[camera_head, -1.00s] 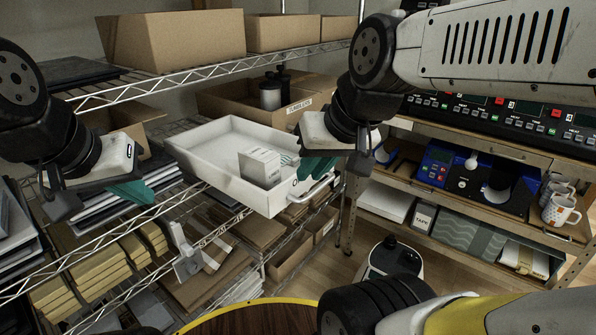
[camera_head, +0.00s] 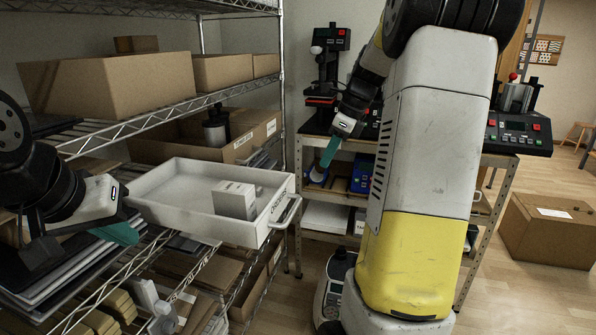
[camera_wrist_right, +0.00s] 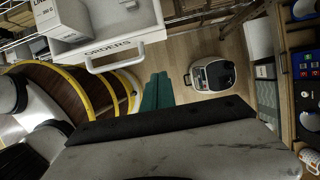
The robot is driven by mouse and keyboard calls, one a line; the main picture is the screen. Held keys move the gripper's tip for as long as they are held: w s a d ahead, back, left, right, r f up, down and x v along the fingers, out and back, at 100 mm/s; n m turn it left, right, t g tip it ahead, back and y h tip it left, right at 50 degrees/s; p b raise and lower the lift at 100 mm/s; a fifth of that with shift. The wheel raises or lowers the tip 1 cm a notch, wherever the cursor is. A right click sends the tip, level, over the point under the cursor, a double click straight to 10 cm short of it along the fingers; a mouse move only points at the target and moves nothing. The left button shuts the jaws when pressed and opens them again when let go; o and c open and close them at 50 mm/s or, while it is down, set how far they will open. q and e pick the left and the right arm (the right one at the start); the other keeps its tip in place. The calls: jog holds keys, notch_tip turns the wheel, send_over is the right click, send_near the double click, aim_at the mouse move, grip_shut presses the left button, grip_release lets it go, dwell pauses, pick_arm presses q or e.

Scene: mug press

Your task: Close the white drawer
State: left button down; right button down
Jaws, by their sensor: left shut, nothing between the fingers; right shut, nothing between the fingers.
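The white drawer (camera_head: 200,225) sticks out of the wire shelf rack, open at the top, with a small white box (camera_head: 234,199) inside. Its front has an "ORDERS" label and a white handle (camera_head: 288,214). The drawer front also shows at the upper left of the right wrist view (camera_wrist_right: 140,42), with its handle (camera_wrist_right: 116,64). My right gripper (camera_head: 330,152) is shut and empty, to the right of and above the handle, apart from it. Its teal fingers (camera_wrist_right: 158,92) are together in the wrist view. My left gripper (camera_head: 118,233) is shut and empty beside the drawer's left end; contact is unclear.
Cardboard boxes (camera_head: 110,85) fill the upper shelf. A workbench (camera_head: 505,160) with devices stands behind my right arm. A black-and-white device (camera_wrist_right: 212,75) is on the floor. A large cardboard box (camera_head: 548,230) stands at far right, with open floor around it.

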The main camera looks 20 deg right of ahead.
jog(key=w+a+f, duration=0.4)
jog(key=a+f, duration=0.2)
jog(key=f, duration=0.2)
jog(key=shift+a+f, duration=0.15)
jog(key=shift+f, duration=0.15)
jog(key=shift+w+a, duration=0.1)
send_near(215, 181)
jog(key=x, duration=0.5)
jog(key=shift+s+d+f, duration=0.15)
jog(key=shift+s+d, duration=0.15)
jog(key=shift+w+a, duration=0.15)
jog(key=shift+a, duration=0.15)
